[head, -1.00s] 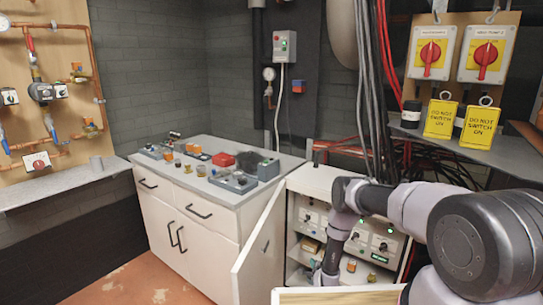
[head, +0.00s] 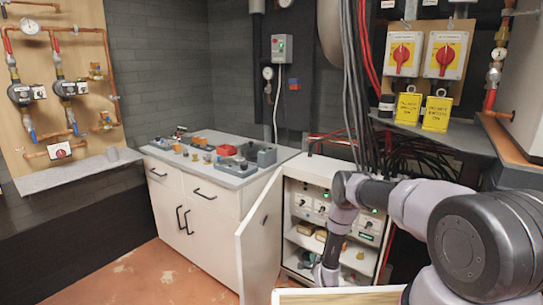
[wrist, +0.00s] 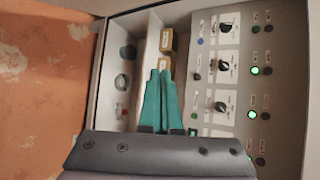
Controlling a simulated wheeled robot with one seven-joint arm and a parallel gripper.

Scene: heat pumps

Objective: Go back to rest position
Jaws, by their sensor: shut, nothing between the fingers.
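My gripper (wrist: 161,76) shows in the wrist view as two teal fingers side by side, shut and empty. It points toward the open white cabinet (wrist: 187,30) with its panel of black knobs and green lights (wrist: 222,68). In the head view my arm reaches down in front of this cabinet (head: 312,167), and the fingertips cannot be made out there. Small boxes (wrist: 166,41) lie on a shelf beyond the fingers.
The cabinet's door (head: 258,245) stands open to the left. A white counter (head: 200,215) with tools and parts stands beside it. A pipe board (head: 50,90) hangs at the left. Red switches with yellow tags (head: 437,113) are at the upper right. Floor (head: 130,275) is clear at lower left.

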